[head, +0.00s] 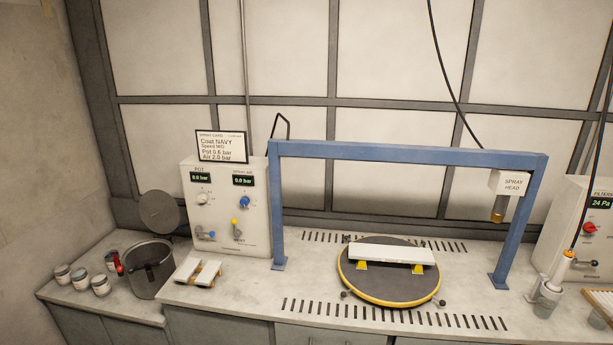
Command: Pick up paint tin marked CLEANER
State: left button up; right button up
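Several small paint tins with pale lids stand on the lower bench at the far left in the head view. One tin (63,274) is leftmost, a second tin (80,279) is beside it, a third tin (101,286) is nearest the pot, and another tin (111,259) is farther back. Their labels are too small to read, so I cannot tell which is marked CLEANER. Neither of my grippers is in view.
An open grey pot (150,270) stands right of the tins, with a round lid (159,212) tilted behind it. A red-handled item (118,264) is at its left rim. A control box (228,210), blue frame (400,153) and turntable (388,288) occupy the higher bench.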

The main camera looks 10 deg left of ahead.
aim_at(79, 278)
jog(key=i+j, duration=0.1)
jog(key=j, duration=0.35)
jog(key=j+u, duration=0.1)
jog(key=j, duration=0.35)
jog(key=i+j, duration=0.15)
jog(key=j, duration=0.3)
jog(key=i+j+u, duration=0.1)
jog(key=j, duration=0.35)
jog(key=i+j, duration=0.1)
jog(key=j, duration=0.35)
jog(key=i+j, duration=0.15)
jog(key=j, duration=0.3)
jog(key=i+j+u, duration=0.1)
jog(key=j, duration=0.3)
jog(key=i+j, duration=0.15)
jog(key=j, duration=0.25)
jog(key=i+j, duration=0.15)
jog(key=j, duration=0.25)
jog(key=i+j+u, duration=0.1)
jog(key=j, duration=0.35)
jog(key=i+j, duration=0.25)
jog(key=j, duration=0.15)
jog(key=i+j, duration=0.2)
jog(key=j, duration=0.2)
jog(key=u, duration=0.05)
